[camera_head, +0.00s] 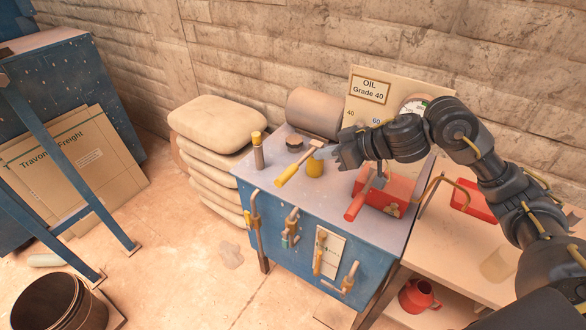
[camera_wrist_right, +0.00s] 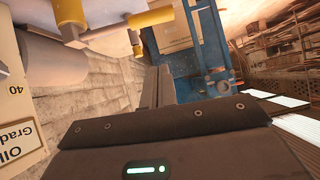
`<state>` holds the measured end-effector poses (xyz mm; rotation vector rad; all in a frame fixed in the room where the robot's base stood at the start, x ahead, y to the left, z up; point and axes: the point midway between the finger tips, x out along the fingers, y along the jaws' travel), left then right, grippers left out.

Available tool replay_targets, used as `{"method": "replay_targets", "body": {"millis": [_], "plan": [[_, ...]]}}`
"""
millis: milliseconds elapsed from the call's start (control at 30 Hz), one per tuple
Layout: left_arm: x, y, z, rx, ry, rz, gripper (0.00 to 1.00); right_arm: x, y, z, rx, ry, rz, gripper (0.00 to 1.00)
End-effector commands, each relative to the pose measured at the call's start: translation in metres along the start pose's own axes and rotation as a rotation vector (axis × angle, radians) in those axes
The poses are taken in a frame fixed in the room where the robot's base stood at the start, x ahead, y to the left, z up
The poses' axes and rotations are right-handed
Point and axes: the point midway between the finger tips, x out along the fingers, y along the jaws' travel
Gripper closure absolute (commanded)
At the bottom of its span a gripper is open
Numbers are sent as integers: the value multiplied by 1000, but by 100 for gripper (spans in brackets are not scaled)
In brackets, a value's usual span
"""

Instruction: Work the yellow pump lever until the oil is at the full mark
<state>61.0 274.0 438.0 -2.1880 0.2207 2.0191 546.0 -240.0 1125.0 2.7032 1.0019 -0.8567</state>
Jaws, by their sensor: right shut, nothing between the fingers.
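The yellow pump lever (camera_head: 287,175) lies slanted over the blue bench top, its yellow grip toward the front left and its tan shaft rising toward the right. A short yellow cylinder (camera_head: 315,168) stands beneath the shaft. My right gripper (camera_head: 341,158) is shut and empty, just right of the lever's upper end and apart from the grip. In the right wrist view, yellow parts (camera_wrist_right: 150,18) show at the top, beyond the fingers (camera_wrist_right: 157,86). The oil board (camera_head: 370,88) stands behind, with a round gauge (camera_head: 414,104) partly hidden by my arm; its reading is unclear. My left gripper is out of view.
A red tray (camera_head: 401,188) and a red-handled tool (camera_head: 357,205) are right of the lever. A yellow-capped post (camera_head: 258,150) and a dark cap (camera_head: 294,143) stand to its left and behind. A tan cylinder (camera_head: 314,112) lies at the back. Stacked sacks (camera_head: 217,124) adjoin the bench.

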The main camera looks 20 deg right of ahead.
Motion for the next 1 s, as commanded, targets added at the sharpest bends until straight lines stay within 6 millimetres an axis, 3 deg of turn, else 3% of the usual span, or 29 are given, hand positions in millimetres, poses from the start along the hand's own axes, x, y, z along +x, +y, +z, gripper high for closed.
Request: {"method": "replay_targets", "body": {"millis": [500,700,1000], "plan": [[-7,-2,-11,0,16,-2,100,98,-2,3,3,-4,-5,100],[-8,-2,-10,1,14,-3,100,115,-2,22,1,-2,-3,100],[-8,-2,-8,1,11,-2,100,122,-1,28,-2,0,-2,100]]}}
